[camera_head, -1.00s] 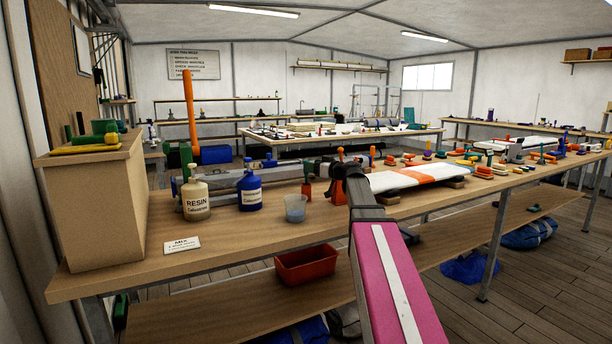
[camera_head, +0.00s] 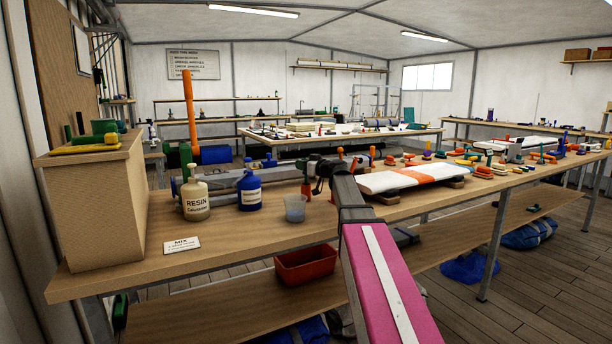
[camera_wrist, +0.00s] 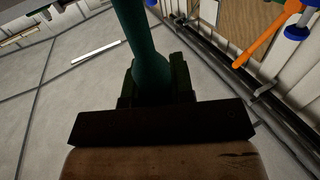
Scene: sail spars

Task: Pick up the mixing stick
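My gripper (camera_head: 318,178) is at the end of my pink arm, above the bench behind the grey-blue mixing cup (camera_head: 295,208). Its fingers are small, dark and partly hidden in the head view. In the wrist view a dark teal rod (camera_wrist: 140,40) rises between dark blocks close to the lens. I cannot tell whether the fingers are shut on it. A wooden brown surface fills the bottom of that view behind a dark bar. I cannot make out the mixing stick for certain in either view.
A resin bottle (camera_head: 196,197) and a blue bottle (camera_head: 249,190) stand left of the cup. A MIX card (camera_head: 182,245) lies near the bench's front edge. A white and orange board (camera_head: 411,177) lies to the right. A red bin (camera_head: 306,265) sits on the lower shelf.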

